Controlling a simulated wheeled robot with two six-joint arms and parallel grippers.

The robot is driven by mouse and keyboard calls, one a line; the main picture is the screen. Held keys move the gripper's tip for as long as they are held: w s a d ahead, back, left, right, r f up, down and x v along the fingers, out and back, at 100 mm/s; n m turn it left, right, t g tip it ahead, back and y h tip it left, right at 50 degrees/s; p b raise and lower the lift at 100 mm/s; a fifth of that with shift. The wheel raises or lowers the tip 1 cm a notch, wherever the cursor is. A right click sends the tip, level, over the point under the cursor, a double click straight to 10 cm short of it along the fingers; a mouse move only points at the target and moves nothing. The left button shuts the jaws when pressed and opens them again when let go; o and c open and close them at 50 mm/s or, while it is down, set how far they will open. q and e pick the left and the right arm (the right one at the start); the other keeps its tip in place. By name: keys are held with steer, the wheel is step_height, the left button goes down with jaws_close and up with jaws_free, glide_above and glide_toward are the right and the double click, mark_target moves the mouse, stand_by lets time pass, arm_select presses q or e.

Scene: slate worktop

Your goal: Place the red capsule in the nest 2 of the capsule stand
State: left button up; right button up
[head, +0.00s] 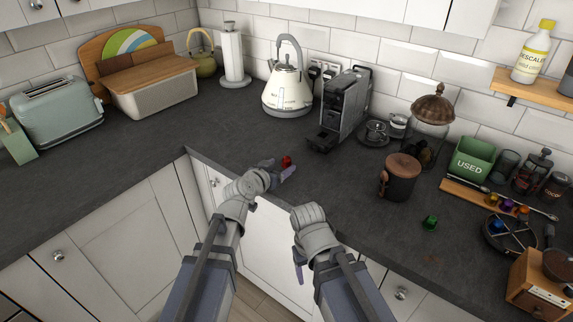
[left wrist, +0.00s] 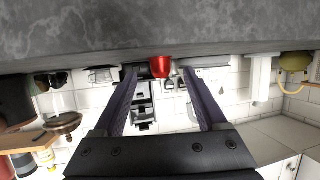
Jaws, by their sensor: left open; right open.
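The red capsule (head: 286,161) stands on the dark worktop near its front corner. My left gripper (head: 278,168) is open right beside it, low over the worktop. In the left wrist view, which is upside down, the red capsule (left wrist: 160,67) shows between the tips of the two spread fingers (left wrist: 161,76); I cannot tell whether they touch it. A round black stand with spokes (head: 489,238), likely the capsule stand, is at the far right with a blue capsule (head: 496,226) in it. My right gripper (head: 299,264) is open and empty in front of the counter edge.
A green capsule (head: 430,223) lies right of the brown canister (head: 398,177). A wooden tray (head: 460,192) with several capsules lies behind the stand. The coffee machine (head: 340,110) and kettle (head: 287,92) stand at the back. A wooden box (head: 535,285) is at the right front.

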mark_target(285, 161)
arm_select(q)
steer(key=shift+r+b+x, duration=0.2)
steer(key=shift+b+x, duration=0.05)
steer(key=shift+x, duration=1.05)
steer(key=shift+r+b+x, duration=0.15)
steer(key=shift+b+x, duration=0.1)
steer(key=shift+x, duration=1.1)
steer(key=shift+r, duration=0.1)
steer(key=shift+c, duration=0.5)
jaws_close()
